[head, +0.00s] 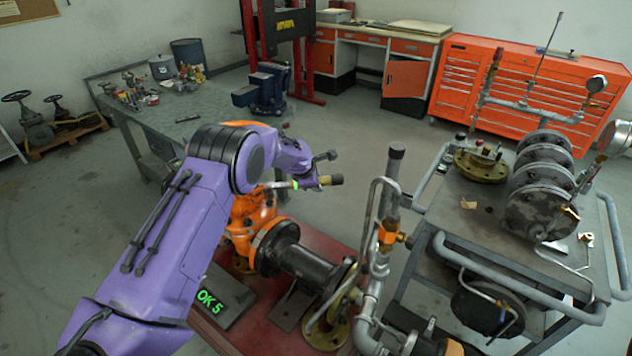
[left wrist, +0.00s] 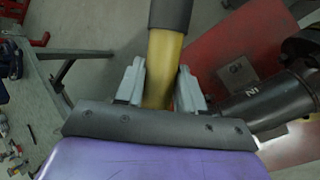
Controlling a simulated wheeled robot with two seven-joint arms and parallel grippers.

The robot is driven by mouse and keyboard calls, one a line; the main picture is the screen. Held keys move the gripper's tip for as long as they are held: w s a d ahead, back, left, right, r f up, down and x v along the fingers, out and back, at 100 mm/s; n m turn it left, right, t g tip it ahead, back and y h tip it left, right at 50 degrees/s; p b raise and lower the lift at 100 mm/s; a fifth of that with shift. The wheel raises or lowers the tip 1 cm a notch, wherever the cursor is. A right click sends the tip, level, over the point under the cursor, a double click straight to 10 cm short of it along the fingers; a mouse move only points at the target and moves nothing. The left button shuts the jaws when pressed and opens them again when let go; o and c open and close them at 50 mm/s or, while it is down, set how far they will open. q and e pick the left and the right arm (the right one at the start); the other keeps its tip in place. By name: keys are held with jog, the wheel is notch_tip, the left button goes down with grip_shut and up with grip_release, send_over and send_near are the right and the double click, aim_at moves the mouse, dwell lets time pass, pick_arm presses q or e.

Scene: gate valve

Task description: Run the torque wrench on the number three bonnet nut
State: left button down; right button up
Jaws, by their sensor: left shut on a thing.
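My left gripper (head: 311,179) is shut on the torque wrench (head: 333,180); the wrench's dark-ended handle sticks out to the right, above the orange gate valve (head: 243,223). In the left wrist view the two grey fingers (left wrist: 160,88) clasp the wrench's yellow handle (left wrist: 162,62), which has a dark grey sleeve. A pale shaft with a green glow shows left of the gripper in the head view. The wrench head and the bonnet nuts are largely hidden by my arm, so I cannot tell whether it is seated on number three. My right gripper is out of view.
A dark panel (head: 222,297) reading "OK 5" in green lies by the valve on the red stand (head: 313,240). A pipe assembly (head: 381,240) rises at right, beside a loaded grey cart (head: 455,215). A workbench (head: 195,108) stands behind left.

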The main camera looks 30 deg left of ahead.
pick_arm(q)
jog(key=shift+w, duration=0.1)
jog(key=shift+f+b, duration=0.8)
jog(key=shift+f, duration=1.35)
dwell(1.3)
jog(key=shift+r+p, duration=0.25)
jog(key=shift+p, duration=0.35)
dwell(1.0)
jog(key=shift+r+p, duration=0.55)
jog(key=shift+r, duration=1.55)
